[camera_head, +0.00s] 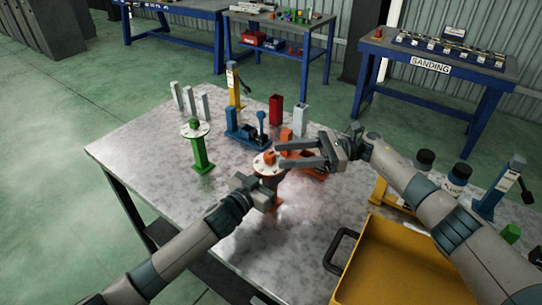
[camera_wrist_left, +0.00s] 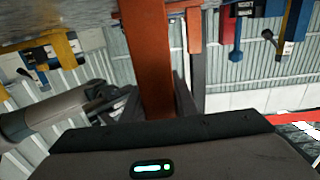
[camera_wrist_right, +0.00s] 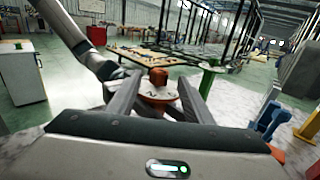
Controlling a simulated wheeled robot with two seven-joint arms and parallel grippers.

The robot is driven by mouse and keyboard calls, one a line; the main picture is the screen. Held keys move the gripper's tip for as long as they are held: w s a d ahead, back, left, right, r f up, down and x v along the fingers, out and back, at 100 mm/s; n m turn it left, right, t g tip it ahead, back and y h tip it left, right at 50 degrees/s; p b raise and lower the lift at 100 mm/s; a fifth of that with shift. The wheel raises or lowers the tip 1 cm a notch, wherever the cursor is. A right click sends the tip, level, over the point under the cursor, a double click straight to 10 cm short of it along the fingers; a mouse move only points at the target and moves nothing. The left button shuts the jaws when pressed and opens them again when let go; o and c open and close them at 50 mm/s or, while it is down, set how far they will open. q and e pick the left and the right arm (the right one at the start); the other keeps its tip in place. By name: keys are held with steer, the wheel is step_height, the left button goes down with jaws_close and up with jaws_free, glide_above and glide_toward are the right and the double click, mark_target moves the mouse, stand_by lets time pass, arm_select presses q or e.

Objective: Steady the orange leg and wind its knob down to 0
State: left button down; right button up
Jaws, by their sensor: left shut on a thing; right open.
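The orange leg (camera_head: 273,183) stands upright on the table, with a pale round plate (camera_head: 262,168) and an orange knob (camera_head: 269,157) on top. My left gripper (camera_head: 270,194) is shut on its post, and the orange post (camera_wrist_left: 150,60) runs between the fingers in the left wrist view. My right gripper (camera_head: 281,156) is open beside the top of the leg. In the right wrist view the knob (camera_wrist_right: 158,77) and plate (camera_wrist_right: 157,93) show between and beyond its spread fingers (camera_wrist_right: 158,90). I see no contact with the knob. Any scale is too small to read.
A green leg (camera_head: 200,150) stands to the left. Blue (camera_head: 247,133), red (camera_head: 275,110) and yellow (camera_head: 234,85) parts stand behind. The table's left front (camera_head: 150,165) is clear.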

mark_target(266, 178)
steer(key=shift+w+d, duration=0.15)
steer(key=shift+d, duration=0.65)
steer(key=shift+w+d, duration=0.1)
steer(key=shift+d, duration=0.65)
arm_select(q)
steer(key=c, duration=1.1)
jaws_free()
steer(key=shift+s+a, duration=0.1)
arm_select(e)
steer(key=shift+r, duration=0.1)
arm_select(q)
steer(key=shift+p+v, duration=0.8)
steer(key=shift+v, duration=0.45)
steer(key=shift+p+v, duration=1)
steer(key=shift+v, duration=1.55)
arm_select(e)
step_height(266, 178, up, 3)
steer(key=shift+r, duration=0.2)
